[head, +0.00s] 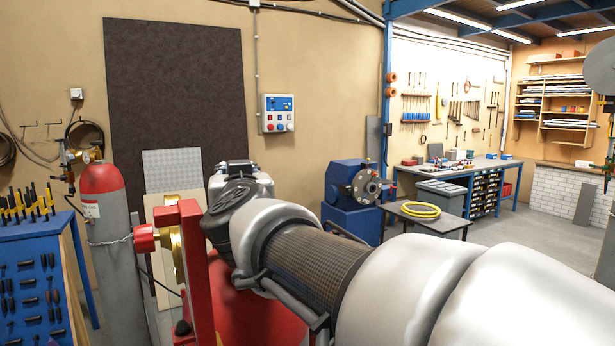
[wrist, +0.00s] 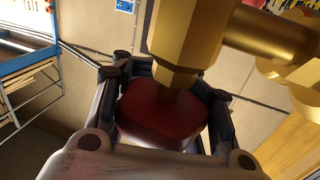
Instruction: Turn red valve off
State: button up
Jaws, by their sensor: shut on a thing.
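In the wrist view, a dark red valve handle (wrist: 155,122) sits between the two dark fingers of my gripper (wrist: 166,92), one finger against each side. A brass stem with a hexagonal collar (wrist: 182,45) rises from the middle of the handle and joins a thicker brass pipe. My gripper is shut on the handle. In the head view, my arm hides the gripper and the held handle.
A gas cylinder (head: 113,255) with a red top stands left of the frame, with a chain around it. A blue tool rack (head: 35,275) is at the far left. A blue machine (head: 345,200) and a small table with a yellow coil (head: 421,210) stand behind my arm.

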jog(key=shift+f, duration=0.1)
dwell(0.3)
jog(key=o, duration=1.1)
jog(key=shift+s+d+r, duration=0.1)
jog(key=shift+s+r, duration=0.1)
jog(key=shift+s, duration=0.05)
jog(key=shift+c, duration=0.2)
jog(key=shift+o, duration=0.6)
jog(key=shift+w, duration=0.1)
jog(key=v, duration=0.6)
jog(key=shift+s+r, duration=0.1)
jog(key=shift+s, duration=0.2)
jog(key=shift+s+d, duration=0.3)
jog(key=shift+s, duration=0.15)
